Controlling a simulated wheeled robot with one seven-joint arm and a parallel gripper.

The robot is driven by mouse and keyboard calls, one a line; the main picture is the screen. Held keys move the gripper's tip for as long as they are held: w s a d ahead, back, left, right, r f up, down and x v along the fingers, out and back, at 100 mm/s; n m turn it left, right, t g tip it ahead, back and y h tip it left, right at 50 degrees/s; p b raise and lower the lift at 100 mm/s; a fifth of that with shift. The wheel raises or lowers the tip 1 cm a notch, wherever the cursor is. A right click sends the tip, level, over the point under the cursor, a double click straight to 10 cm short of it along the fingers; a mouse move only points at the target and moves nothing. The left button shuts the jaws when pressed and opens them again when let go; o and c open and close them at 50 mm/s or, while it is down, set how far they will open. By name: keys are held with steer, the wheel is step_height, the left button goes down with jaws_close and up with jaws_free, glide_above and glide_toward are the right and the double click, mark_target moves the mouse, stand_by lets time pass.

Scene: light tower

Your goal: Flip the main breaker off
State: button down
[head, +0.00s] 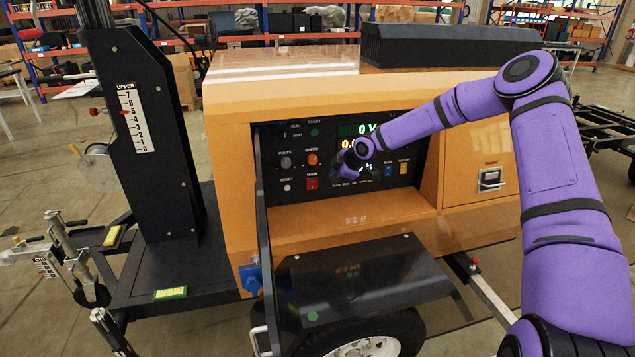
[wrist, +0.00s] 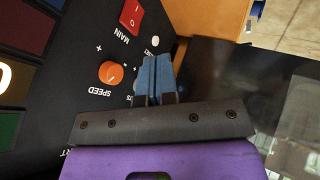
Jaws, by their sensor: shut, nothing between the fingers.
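The main breaker is a red rocker switch (head: 312,184) labelled MAIN, low on the black control panel (head: 330,196). In the wrist view the red switch (wrist: 131,15) is at the top, beyond the fingertips and apart from them. Its on or off position is too small to tell. My gripper (head: 340,163) is in front of the panel, right of and a little above the switch in the head view. In the wrist view its blue fingers (wrist: 154,60) are together and empty, close to the panel; contact with it cannot be told.
The orange speed knob (head: 312,159) is above the switch; the white reset button (head: 287,187) and volts knob (head: 286,162) are to its left. Blue (head: 388,169) and yellow (head: 404,168) switches are right of my gripper. An open panel door (head: 263,230) stands at the left edge.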

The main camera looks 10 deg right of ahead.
mark_target(312, 184)
steer(key=shift+w+a+f, duration=0.65)
steer(key=shift+w+f, duration=0.55)
steer(key=shift+w, duration=0.3)
steer(key=shift+w+a+f, duration=0.65)
steer(key=shift+w+f, duration=0.6)
steer(key=shift+w, duration=0.2)
steer(key=shift+w+a+f, duration=0.65)
steer(key=shift+w+f, duration=0.55)
steer(key=shift+w, duration=0.3)
steer(key=shift+w+r, duration=0.1)
steer(key=shift+w, duration=0.25)
steer(key=shift+r, duration=0.1)
